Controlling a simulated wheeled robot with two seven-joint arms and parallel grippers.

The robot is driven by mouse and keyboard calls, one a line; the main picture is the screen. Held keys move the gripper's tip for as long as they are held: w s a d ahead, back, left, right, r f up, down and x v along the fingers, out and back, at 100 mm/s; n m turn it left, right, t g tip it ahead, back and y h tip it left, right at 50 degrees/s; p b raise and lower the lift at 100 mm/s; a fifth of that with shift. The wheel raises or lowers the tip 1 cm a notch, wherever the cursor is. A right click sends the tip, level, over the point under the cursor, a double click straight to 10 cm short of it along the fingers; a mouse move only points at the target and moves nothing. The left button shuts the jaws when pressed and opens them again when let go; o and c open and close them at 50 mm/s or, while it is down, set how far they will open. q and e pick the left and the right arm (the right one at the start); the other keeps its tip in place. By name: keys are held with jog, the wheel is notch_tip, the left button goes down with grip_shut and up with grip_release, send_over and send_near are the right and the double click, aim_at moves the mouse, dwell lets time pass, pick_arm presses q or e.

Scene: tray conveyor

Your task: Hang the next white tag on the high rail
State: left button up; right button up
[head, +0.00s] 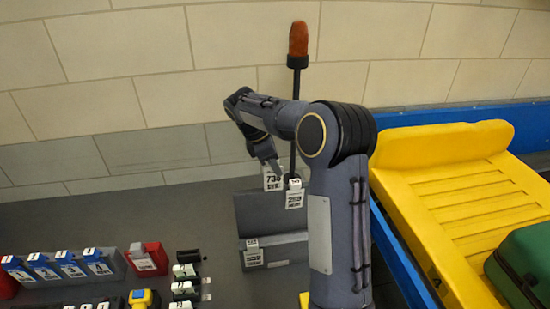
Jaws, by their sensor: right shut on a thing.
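My right gripper (266,158) hangs down from my bent right arm, shut on a white tag (273,183) with dark print. A second white tag (294,199) hangs just right of it and slightly lower; my arm stands close beside it. A third white tag (252,257) hangs lower, at the left end of the lower part of a dark grey stepped stand (250,215). I cannot tell which edge of the stand is the high rail, as my arm hides its right side. My left gripper is not in view.
Several blue tagged pieces (44,266), a red block (148,257) and a yellow item (144,299) are at lower left. A yellow slatted tray (455,170) with a green case (523,268) is at right.

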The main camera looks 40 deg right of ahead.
aim_at(275, 188)
jog(key=shift+f, duration=0.6)
jog(key=shift+f+b, duration=0.3)
jog(key=shift+f, duration=1)
notch_tip(275, 188, down, 2)
jog(key=shift+f+b, duration=0.25)
jog(key=shift+b, duration=1)
jog(key=shift+f+b, duration=0.6)
jog(key=shift+f, duration=1)
jog(key=o, duration=1)
jog(key=shift+o, duration=0.2)
